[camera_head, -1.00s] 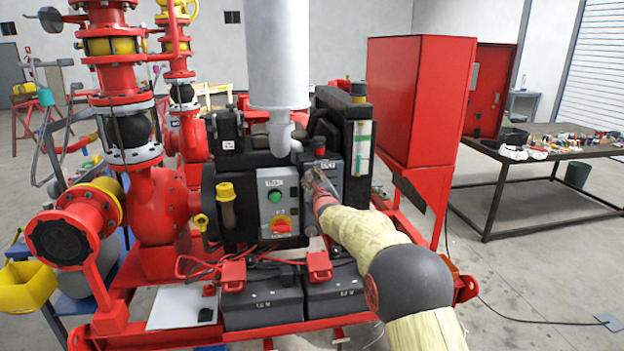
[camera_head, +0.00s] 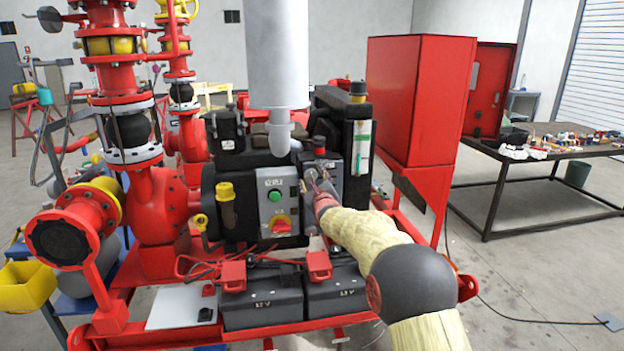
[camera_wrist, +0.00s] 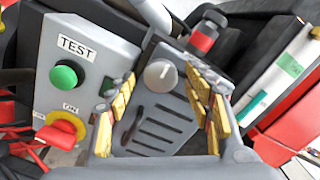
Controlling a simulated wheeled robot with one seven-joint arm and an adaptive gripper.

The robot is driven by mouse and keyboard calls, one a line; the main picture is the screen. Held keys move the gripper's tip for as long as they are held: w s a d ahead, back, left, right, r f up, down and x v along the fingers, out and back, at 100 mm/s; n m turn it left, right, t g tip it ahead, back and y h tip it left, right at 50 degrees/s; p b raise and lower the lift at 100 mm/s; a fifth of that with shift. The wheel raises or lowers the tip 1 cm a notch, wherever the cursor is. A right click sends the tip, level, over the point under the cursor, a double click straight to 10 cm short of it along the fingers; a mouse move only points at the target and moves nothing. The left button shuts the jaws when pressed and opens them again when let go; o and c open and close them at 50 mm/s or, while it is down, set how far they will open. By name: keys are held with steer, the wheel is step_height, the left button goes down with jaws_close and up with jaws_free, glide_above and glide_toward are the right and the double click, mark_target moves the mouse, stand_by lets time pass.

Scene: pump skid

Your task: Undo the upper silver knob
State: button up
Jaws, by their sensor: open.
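The upper silver knob (camera_wrist: 161,75) is a round grey knob with a pale index mark, on a dark grey panel (camera_wrist: 152,125) with slots below it. In the wrist view it sits between the two yellow-padded fingers of my gripper (camera_wrist: 160,104). The gripper is open, and I see no finger touching the knob. In the head view my gripper (camera_head: 314,182) is in front of the panel on the engine unit and hides the knob. A second silver knob cannot be made out.
Left of the knob is a control box with a green button (camera_wrist: 64,76) under a TEST label and a red-and-yellow switch (camera_wrist: 62,130). A red-and-black cap (camera_wrist: 205,36) stands behind the panel. Two batteries (camera_head: 262,306) lie below, and a red cabinet (camera_head: 415,100) stands at the right.

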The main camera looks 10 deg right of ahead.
steer(key=s, duration=1.1)
